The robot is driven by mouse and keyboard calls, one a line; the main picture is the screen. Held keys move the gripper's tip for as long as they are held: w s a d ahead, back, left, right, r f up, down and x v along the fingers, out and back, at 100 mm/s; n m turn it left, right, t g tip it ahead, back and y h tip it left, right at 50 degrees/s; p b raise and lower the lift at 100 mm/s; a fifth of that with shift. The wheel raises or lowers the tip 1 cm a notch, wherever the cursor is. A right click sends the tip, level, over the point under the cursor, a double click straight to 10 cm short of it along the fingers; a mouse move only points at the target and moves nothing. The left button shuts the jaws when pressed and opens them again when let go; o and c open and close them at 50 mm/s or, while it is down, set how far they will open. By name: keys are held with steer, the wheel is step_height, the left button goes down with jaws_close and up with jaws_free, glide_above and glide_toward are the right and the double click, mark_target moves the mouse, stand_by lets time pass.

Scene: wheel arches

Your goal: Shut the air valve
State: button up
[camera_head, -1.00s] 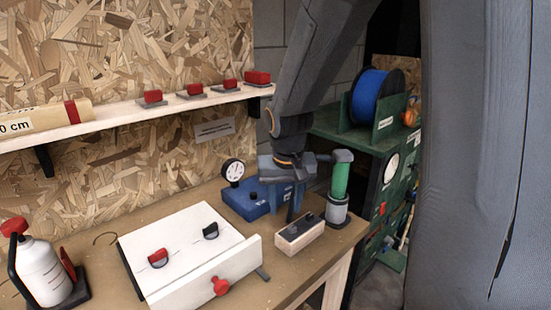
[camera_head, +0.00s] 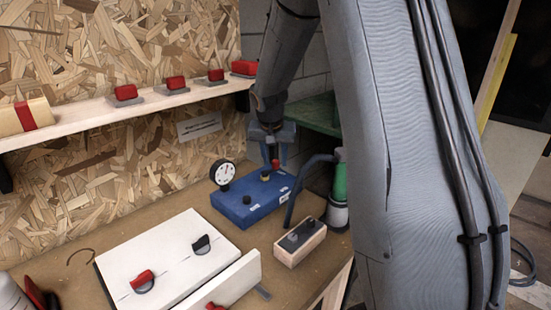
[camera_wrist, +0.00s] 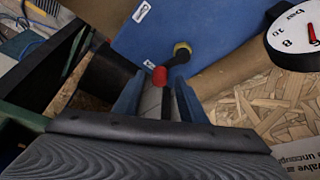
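The air valve is a small lever with a red tip (camera_head: 276,164) and a yellow hub (camera_head: 265,176). It sits on the back right part of a blue box (camera_head: 240,208) on the bench. In the wrist view the red tip (camera_wrist: 159,76) and yellow hub (camera_wrist: 182,49) lie ahead of my fingers on the blue face (camera_wrist: 215,30). My gripper (camera_head: 276,153) is at the red tip, pointing down. In the wrist view its blue fingers (camera_wrist: 160,98) stand apart, with the red tip between their ends; I cannot tell whether they touch it.
A round gauge (camera_head: 224,173) stands at the box's back left; it shows in the wrist view (camera_wrist: 300,38). A black hose (camera_head: 312,168) runs beside a green cylinder (camera_head: 340,182). A wooden block (camera_head: 295,252) and white panel (camera_head: 168,262) are in front. A shelf (camera_head: 70,130) is above.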

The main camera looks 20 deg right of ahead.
steer(key=shift+w+d+f, duration=0.15)
steer(key=shift+f, duration=0.25)
jaws_close()
steer(key=shift+w+r+n+p, duration=0.15)
steer(key=shift+n+p, duration=0.45)
steer(key=shift+p, duration=0.25)
steer(key=shift+w+n+t+y+p, duration=0.2)
steer(key=shift+n+t+y+p, duration=0.1)
steer(key=shift+n+p, duration=0.25)
jaws_free()
